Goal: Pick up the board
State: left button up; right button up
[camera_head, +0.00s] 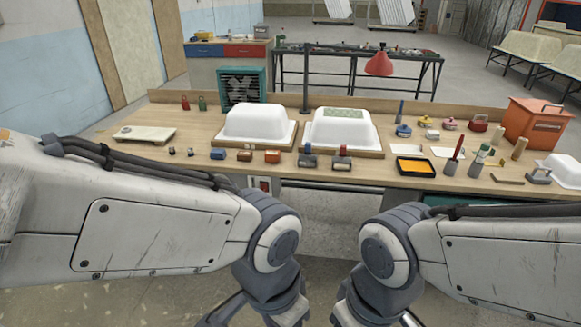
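Two white bathtub shells lie upside down on wooden boards on the workbench (220,176). The left shell (254,121) rests on one board (226,143), and the right shell (330,128) rests on another board (368,154). A green patterned patch (343,114) is on top of the right shell. My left gripper (270,308) and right gripper (372,312) are low in front of the bench, apart from every board. Their fingertips are cut off by the bottom edge.
Small blocks and rollers (308,157) line the bench front. A black tray with yellow contents (416,167) sits right of centre. Brushes, bottles and an orange toolbox (537,122) crowd the right end. A red lamp (379,63) and a teal fan box (243,88) stand behind.

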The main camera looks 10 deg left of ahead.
aim_at(500, 177)
jog(key=z, duration=0.45)
jog(key=k, duration=0.15)
jog(key=u, duration=1.15)
jog(key=i, duration=1.35)
jog(key=z, duration=0.7)
